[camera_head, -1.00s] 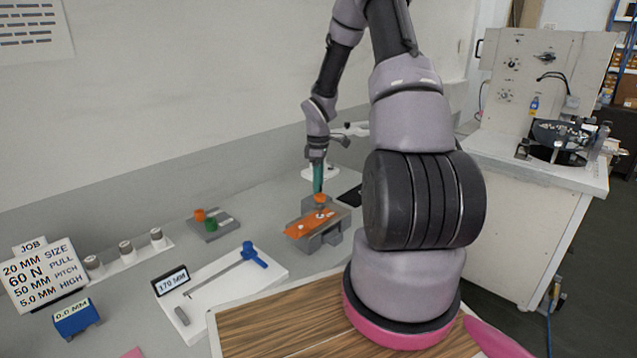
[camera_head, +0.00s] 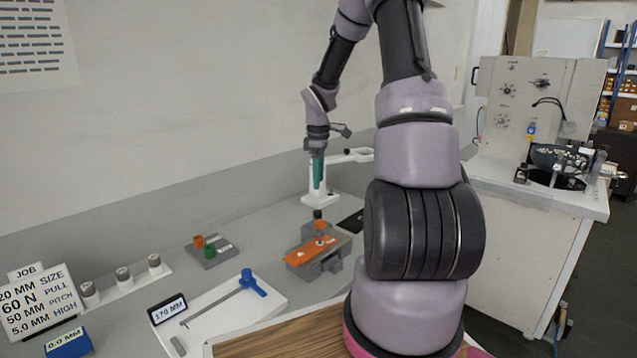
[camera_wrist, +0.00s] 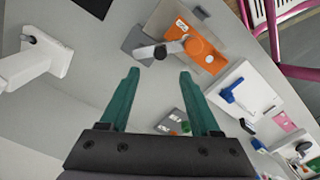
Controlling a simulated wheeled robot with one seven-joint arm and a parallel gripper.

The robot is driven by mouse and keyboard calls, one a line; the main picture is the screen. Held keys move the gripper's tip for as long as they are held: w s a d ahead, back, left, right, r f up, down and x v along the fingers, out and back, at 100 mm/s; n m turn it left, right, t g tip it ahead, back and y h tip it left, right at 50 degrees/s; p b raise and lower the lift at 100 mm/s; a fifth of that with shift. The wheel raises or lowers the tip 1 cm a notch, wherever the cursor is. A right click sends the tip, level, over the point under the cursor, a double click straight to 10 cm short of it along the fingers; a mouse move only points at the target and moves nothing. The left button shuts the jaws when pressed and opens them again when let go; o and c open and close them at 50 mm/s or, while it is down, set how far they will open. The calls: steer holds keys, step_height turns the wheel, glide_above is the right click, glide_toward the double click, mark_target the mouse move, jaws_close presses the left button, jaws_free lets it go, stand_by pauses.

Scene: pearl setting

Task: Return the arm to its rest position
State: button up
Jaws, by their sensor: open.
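My gripper (camera_head: 317,172) has teal fingers and hangs at the end of my raised arm, above the back of the bench. In the wrist view my gripper (camera_wrist: 160,85) has its two fingers wide apart with nothing between them. Below it is an orange plate (camera_head: 311,250) on a grey fixture (camera_head: 330,262), apart from the fingers. The orange plate also shows in the wrist view (camera_wrist: 200,52), with a dark and light knob-like piece on it.
A white stand (camera_head: 320,196) with a side arm is close behind my gripper. A white board (camera_head: 225,305) holds a blue-handled tool (camera_head: 252,284). A grey block with orange and green pegs (camera_head: 213,250) sits further left. A panelled cabinet (camera_head: 530,230) stands right.

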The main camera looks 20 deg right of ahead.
stand_by(0.3)
steer(key=s+a+r+m+t, duration=0.1)
steer(key=s+a+r+m, duration=0.1)
steer(key=r, duration=0.4)
steer(key=s+a+r+m+t, duration=0.1)
steer(key=s+a+r+m, duration=0.15)
steer(key=r, duration=0.25)
steer(key=s+a+r+m+t, duration=0.1)
steer(key=s+a+r+m, duration=0.2)
steer(key=s+r, duration=0.2)
steer(key=s+a+r+m+t+y, duration=0.1)
steer(key=s+r+m, duration=0.3)
steer(key=s, duration=0.5)
steer(key=s+a+r+m+t+y, duration=0.1)
steer(key=s+a+r+m+t, duration=0.2)
steer(key=s+r, duration=0.3)
steer(key=shift+s+a+r, duration=0.15)
steer(key=shift+s+a, duration=0.55)
steer(key=shift+a, duration=0.15)
steer(key=shift+m, duration=0.25)
